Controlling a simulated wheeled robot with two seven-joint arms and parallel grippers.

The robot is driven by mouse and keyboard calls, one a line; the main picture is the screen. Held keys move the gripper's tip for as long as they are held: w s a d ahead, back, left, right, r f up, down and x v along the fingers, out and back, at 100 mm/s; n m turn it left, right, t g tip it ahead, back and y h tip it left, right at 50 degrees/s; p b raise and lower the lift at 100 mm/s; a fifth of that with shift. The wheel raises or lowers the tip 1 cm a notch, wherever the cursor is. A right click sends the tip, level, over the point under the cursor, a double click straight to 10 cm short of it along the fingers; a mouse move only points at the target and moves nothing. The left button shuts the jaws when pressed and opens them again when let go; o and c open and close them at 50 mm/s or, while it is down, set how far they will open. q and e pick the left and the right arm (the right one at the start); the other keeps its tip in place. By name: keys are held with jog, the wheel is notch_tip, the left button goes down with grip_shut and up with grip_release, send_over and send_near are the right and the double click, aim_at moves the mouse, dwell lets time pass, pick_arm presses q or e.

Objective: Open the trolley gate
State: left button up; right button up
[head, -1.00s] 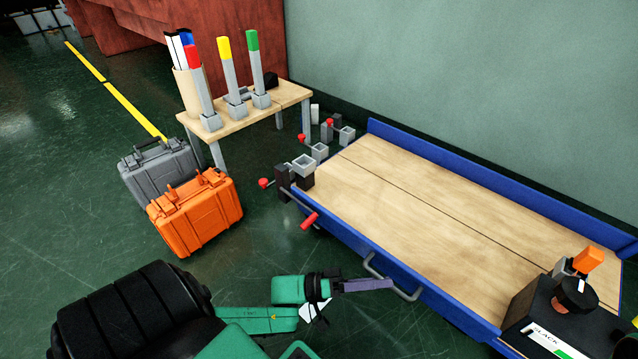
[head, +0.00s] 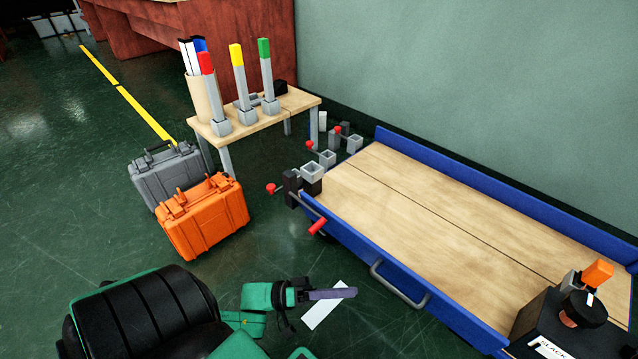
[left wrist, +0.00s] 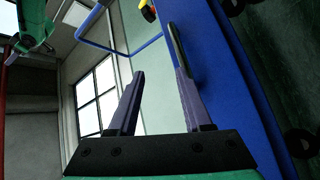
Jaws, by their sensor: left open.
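The trolley has a wooden deck (head: 425,210) with raised blue sides. Its near blue side (head: 368,256) stands up along the deck edge and carries a grey bar handle (head: 400,286). A rod with a red grip (head: 317,227) sticks out at the left corner. I cannot tell which panel is the gate. My left gripper (head: 352,292), with purple fingers, is open and empty, left of the grey handle and apart from it. In the left wrist view its fingers (left wrist: 163,92) are spread beside a blue panel (left wrist: 215,75).
An orange case (head: 205,220) and a grey case (head: 163,172) stand on the floor at left. A small table (head: 262,118) holds coloured posts. A black box (head: 560,325) sits on the deck's right end. Dark green floor is clear at far left.

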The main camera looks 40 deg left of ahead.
pick_arm(q)
jog(key=v, duration=0.5)
jog(key=shift+s+a+f+b, duration=0.15)
jog(key=shift+s+b, duration=0.05)
jog(key=shift+b, duration=0.1)
jog(key=shift+c, duration=0.3)
